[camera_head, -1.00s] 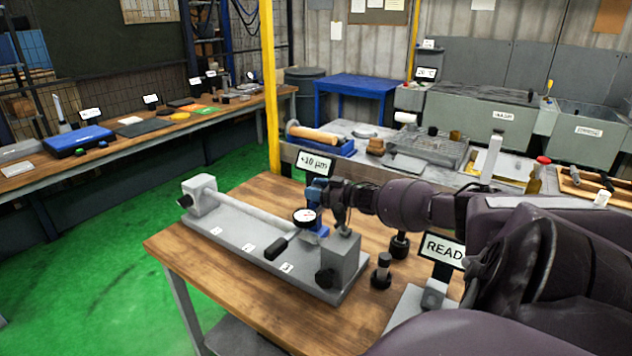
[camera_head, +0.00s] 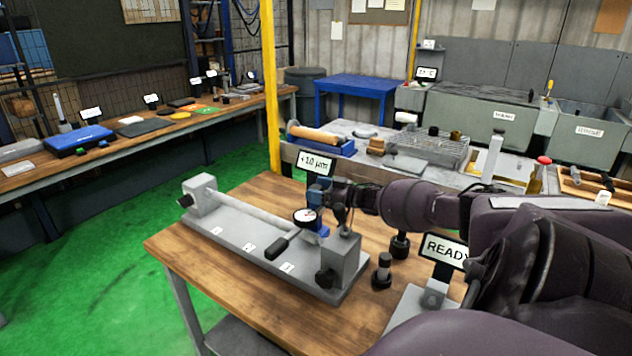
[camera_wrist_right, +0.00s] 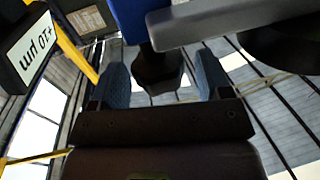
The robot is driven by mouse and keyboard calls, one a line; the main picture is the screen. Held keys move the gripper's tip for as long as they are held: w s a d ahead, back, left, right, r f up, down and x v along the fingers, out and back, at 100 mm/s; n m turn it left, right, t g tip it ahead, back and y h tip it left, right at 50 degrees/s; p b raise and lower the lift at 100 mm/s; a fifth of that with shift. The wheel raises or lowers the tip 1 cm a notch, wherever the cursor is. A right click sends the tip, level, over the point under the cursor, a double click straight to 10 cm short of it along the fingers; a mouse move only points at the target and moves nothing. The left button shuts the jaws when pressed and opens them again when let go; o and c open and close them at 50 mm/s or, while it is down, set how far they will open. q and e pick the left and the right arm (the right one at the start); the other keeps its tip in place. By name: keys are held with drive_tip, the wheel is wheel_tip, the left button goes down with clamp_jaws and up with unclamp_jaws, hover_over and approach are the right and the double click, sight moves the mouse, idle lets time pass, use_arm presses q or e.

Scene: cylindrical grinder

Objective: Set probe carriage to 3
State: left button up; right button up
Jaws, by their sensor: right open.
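The probe carriage (camera_head: 321,231) is a blue block with a round white dial gauge (camera_head: 305,216). It sits near the right end of a grey bench fixture (camera_head: 233,246) that carries a long pale bar. A black handle (camera_head: 277,248) sticks out at the front. Several small number labels line the fixture's front, too small to read surely. My right gripper (camera_head: 322,190) is behind the gauge, partly hidden. In the right wrist view its blue finger pads (camera_wrist_right: 162,82) stand apart, with a dark knob (camera_wrist_right: 158,68) between or just beyond them; contact is unclear. My left gripper is out of view.
A display (camera_head: 315,166) reading "+10 µm" stands behind the fixture. A READY sign (camera_head: 445,249) and a dark post (camera_head: 382,271) stand to the right. The wooden table (camera_head: 190,262) is bare at its front left. A crowded bench (camera_head: 360,130) lies behind.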

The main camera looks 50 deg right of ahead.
drive_tip(key=v, duration=1)
drive_tip(key=shift+r, duration=0.1)
idle(0.4)
